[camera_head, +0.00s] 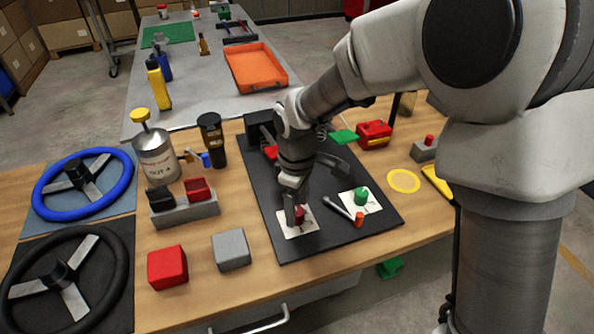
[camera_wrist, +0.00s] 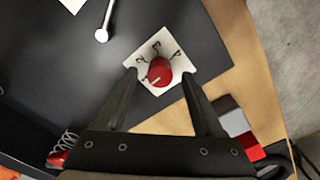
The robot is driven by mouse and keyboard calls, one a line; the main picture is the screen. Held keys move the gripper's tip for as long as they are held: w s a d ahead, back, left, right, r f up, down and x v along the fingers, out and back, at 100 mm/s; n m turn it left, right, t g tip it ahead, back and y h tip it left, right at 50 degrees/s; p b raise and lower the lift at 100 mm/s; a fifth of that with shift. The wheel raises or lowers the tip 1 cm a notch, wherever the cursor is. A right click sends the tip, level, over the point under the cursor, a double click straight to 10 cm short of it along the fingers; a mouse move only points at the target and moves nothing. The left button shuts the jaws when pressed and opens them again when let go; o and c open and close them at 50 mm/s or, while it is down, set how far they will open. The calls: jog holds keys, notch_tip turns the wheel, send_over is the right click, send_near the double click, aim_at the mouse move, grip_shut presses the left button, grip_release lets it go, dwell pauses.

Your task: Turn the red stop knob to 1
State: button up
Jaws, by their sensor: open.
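The red stop knob (camera_wrist: 160,72) sits on a white number plate (camera_wrist: 148,50) on the dark panel. Its light pointer line faces lower left in the wrist view, towards the plate's first mark, though the digits are small. The knob also shows partly in the head view (camera_head: 299,214), beside my fingers. My gripper (camera_wrist: 159,74) is open, with one fingertip on each side of the knob in the wrist view. I see gaps between the fingers and the knob; whether the tips are down at its height is unclear. In the head view my gripper (camera_head: 291,202) points down at the plate.
A green knob (camera_head: 361,196) on its own white plate and a lever with an orange-red end (camera_head: 358,219) stand to the right on the dark panel (camera_head: 270,209). A grey block (camera_head: 231,250) and a red block (camera_head: 167,267) lie to the left.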

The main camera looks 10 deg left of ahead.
aim_at(297, 211)
notch_tip(297, 211, up, 16)
jog(key=p, duration=0.2)
jog(key=shift+f, duration=0.2)
jog(key=s+d+r+m+t+p, duration=0.3)
jog(key=d+r+m, duration=0.4)
jog(key=d, duration=0.6)
jog(key=s+d+r+m+t, duration=0.1)
jog(key=s+d+m+t, duration=0.1)
jog(key=s+d+m, duration=0.6)
jog(key=s+d, duration=0.2)
jog(key=shift+s+d+r+t, duration=0.25)
jog(key=shift+s+d+t, duration=0.05)
jog(key=shift+s, duration=0.1)
dwell(0.5)
